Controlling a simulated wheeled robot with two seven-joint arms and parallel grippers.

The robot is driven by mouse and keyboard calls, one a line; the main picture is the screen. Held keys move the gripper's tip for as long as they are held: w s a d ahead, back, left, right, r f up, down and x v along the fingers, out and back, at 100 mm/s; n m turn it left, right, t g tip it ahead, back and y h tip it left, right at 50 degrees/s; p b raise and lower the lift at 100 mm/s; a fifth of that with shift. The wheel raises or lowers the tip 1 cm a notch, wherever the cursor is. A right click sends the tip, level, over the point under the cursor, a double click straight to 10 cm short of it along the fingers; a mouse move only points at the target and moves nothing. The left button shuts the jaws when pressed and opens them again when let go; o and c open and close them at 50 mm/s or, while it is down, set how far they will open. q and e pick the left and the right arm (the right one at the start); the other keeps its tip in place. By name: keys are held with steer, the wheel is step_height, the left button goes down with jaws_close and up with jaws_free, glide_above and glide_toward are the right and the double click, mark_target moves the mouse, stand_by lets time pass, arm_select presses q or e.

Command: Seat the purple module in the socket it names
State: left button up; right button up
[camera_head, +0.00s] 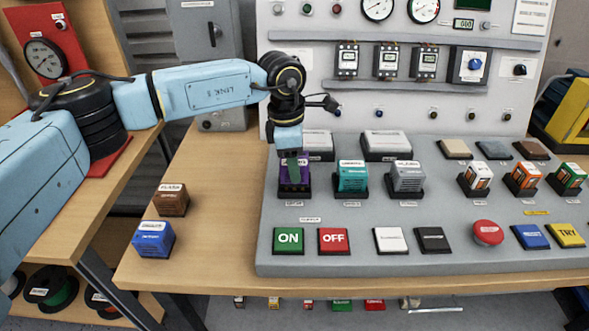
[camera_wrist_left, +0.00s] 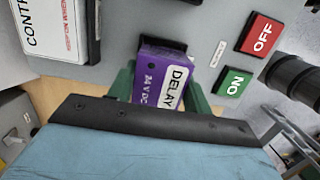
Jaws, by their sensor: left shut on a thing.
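The purple module (camera_head: 303,177) is between the fingers of my left gripper (camera_head: 293,162), at the leftmost black socket (camera_head: 283,194) on the grey console. In the left wrist view the purple module (camera_wrist_left: 157,95) reads DELAY and 24V DC, with a green finger of my left gripper (camera_wrist_left: 160,85) on each side. The black socket (camera_wrist_left: 166,43) shows just beyond its end. I cannot tell whether the module is fully down in the socket. My right gripper is not in view.
A teal module (camera_head: 351,178) and a grey module (camera_head: 406,178) stand in sockets to the right. The ON button (camera_head: 289,240) and OFF button (camera_head: 334,240) are in front. A brown module (camera_head: 171,200) and a blue module (camera_head: 153,240) stand on the wooden table at left.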

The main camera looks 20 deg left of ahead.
arm_select(q)
steer(key=shift+f, duration=1.05)
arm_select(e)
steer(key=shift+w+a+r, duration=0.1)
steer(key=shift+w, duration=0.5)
arm_select(q)
steer(key=shift+f, duration=0.15)
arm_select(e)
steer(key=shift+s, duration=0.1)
arm_select(q)
steer(key=o, duration=1)
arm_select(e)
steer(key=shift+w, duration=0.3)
arm_select(q)
steer(key=shift+o, duration=0.2)
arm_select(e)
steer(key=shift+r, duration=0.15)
arm_select(q)
steer(key=r, duration=0.4)
steer(key=a+r+p, duration=0.1)
steer(key=r, duration=0.7)
steer(key=shift+s+a+r, duration=0.1)
steer(key=shift+s+a, duration=0.1)
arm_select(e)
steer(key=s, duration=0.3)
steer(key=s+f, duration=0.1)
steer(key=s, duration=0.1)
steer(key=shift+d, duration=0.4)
